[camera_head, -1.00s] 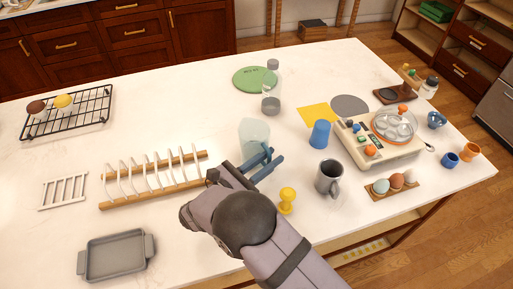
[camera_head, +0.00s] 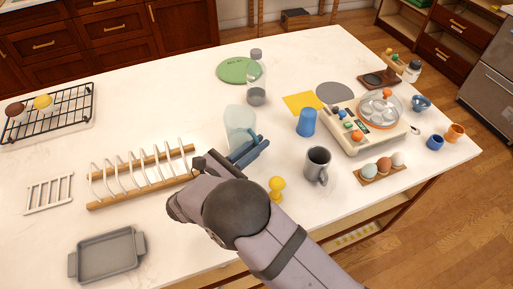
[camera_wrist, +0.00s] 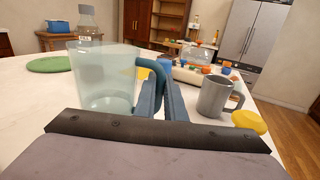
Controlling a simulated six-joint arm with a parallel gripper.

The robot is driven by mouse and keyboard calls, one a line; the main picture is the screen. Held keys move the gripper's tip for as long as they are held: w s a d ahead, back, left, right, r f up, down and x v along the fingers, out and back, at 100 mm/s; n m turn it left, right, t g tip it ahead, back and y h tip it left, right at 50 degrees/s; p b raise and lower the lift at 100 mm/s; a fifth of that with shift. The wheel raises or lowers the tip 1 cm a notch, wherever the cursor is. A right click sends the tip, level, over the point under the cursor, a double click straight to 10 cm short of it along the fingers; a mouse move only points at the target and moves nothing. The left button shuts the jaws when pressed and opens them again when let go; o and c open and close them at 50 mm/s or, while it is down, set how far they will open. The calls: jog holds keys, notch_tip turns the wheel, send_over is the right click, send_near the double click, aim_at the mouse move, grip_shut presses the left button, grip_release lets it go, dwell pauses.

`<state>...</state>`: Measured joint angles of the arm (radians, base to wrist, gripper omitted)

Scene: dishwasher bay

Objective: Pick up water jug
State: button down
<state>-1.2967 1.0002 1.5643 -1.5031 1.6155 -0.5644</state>
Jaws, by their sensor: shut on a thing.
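The water jug (camera_head: 238,124) is a pale translucent jug with a blue handle. It stands near the middle of the white counter, just beyond my gripper (camera_head: 256,147). In the wrist view the jug (camera_wrist: 100,80) is upright at the left, and its blue handle (camera_wrist: 154,72) reaches to the right. My gripper (camera_wrist: 165,97) has blue fingers closed on the handle. I cannot tell whether the jug's base is clear of the counter.
A white dish rack (camera_head: 140,172) with wooden rails lies left of the jug. A clear bottle (camera_head: 256,85) stands behind it. A blue cup (camera_head: 306,122), grey mug (camera_head: 317,165) and yellow object (camera_head: 277,188) are to the right. A grey tray (camera_head: 106,254) sits front left.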

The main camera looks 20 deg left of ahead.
jog(key=shift+r+b, duration=0.95)
jog(key=shift+r, duration=3.2)
